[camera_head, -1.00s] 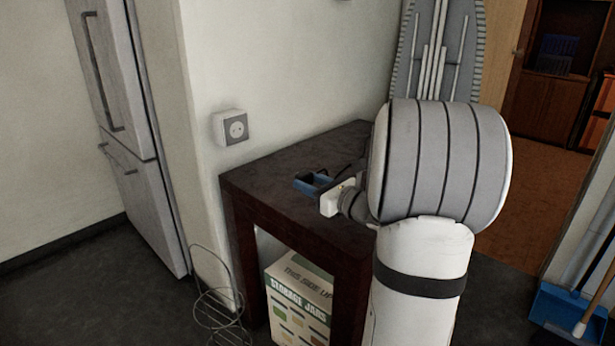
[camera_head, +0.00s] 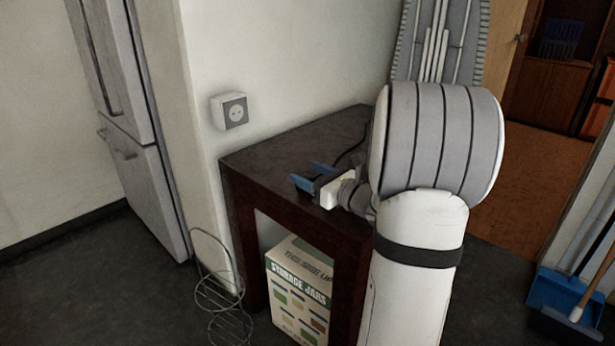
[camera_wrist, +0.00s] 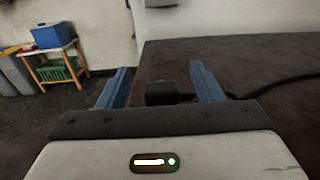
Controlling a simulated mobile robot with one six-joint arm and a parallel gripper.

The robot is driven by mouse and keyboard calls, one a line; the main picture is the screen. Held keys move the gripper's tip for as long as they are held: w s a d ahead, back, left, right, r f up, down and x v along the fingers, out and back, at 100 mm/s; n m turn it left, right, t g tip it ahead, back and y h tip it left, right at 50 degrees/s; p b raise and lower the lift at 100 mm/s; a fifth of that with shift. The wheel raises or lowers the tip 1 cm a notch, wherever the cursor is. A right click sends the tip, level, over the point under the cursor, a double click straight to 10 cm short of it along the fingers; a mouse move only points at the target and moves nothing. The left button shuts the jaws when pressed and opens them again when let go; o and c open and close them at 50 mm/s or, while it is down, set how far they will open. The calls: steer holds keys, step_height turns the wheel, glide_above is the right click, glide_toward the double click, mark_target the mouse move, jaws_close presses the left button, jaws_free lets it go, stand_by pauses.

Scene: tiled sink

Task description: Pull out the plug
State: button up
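The wall socket (camera_head: 236,112) is a white box with a grey face and two holes. No plug sits in it. My gripper (camera_head: 309,177) has blue fingers and is low over the dark table top, near its front edge. In the wrist view my gripper (camera_wrist: 162,88) is open, with a clear gap between its fingers. A black plug (camera_wrist: 161,93) shows between them, apart from both, with its cable running right behind the right finger. I cannot tell whether the plug rests on the table. In the head view the cable (camera_head: 352,152) lies across the table top.
The dark table (camera_head: 262,152) stands against the wall, with a storage jars box (camera_head: 298,292) under it. A wire rack (camera_head: 222,290) stands on the floor at its left. A fridge (camera_head: 140,130) is further left. The table's left part is clear.

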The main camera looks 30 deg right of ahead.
steer(key=shift+p+v, duration=0.45)
steer(key=shift+v, duration=3.4)
